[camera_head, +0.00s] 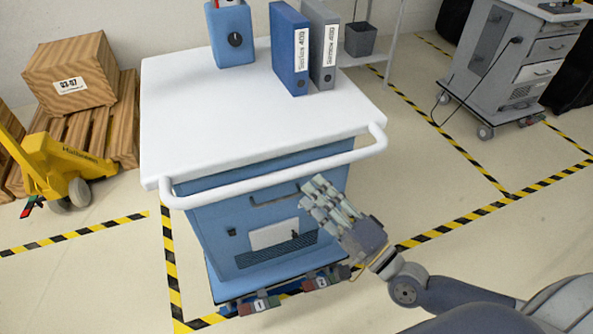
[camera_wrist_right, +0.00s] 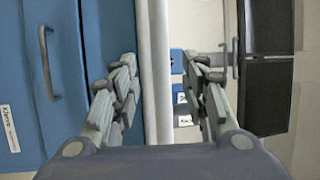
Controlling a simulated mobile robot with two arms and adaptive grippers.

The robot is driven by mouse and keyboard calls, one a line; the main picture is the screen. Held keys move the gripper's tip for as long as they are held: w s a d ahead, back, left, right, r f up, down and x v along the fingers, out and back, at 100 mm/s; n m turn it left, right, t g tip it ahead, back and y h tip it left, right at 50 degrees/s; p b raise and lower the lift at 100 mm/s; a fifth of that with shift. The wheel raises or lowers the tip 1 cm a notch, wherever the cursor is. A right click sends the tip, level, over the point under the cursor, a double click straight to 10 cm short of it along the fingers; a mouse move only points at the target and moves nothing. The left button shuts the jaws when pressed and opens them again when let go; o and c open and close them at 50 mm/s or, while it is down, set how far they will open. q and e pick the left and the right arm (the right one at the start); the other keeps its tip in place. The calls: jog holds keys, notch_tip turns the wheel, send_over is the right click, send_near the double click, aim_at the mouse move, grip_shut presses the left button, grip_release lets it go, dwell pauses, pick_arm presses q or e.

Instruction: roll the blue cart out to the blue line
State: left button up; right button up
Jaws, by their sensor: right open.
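The blue cart (camera_head: 262,215) has a white top (camera_head: 225,105) and a white push rail (camera_head: 280,172) along its near side. It stands inside black-and-yellow floor tape. My right gripper (camera_head: 312,189) is open just below the rail, in front of the cart's drawer face. In the right wrist view the white rail (camera_wrist_right: 156,60) shows between the spread fingers of my right gripper (camera_wrist_right: 160,68), with no clear contact visible. The blue cart face (camera_wrist_right: 25,90) is to the left there. My left gripper is out of view. No blue line shows in either view.
A blue box (camera_head: 229,35), a blue binder (camera_head: 289,50) and a grey binder (camera_head: 322,45) stand on the cart. A yellow pallet truck (camera_head: 55,160) and a wooden crate (camera_head: 70,75) are at left. A grey cart (camera_head: 505,60) is at back right.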

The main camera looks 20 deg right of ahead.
aim_at(298, 177)
jog(key=x, duration=0.3)
jog(key=shift+w+r+p, duration=0.1)
jog(key=shift+r+p, duration=0.1)
jog(key=shift+p, duration=0.15)
jog(key=x, duration=0.4)
jog(key=shift+p, duration=0.4)
jog(key=shift+w+f, duration=0.1)
jog(key=shift+w, duration=0.2)
jog(key=shift+c, duration=0.2)
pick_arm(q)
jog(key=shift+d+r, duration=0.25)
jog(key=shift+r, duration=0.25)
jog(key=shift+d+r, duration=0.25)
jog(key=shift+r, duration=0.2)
pick_arm(e)
grip_shut()
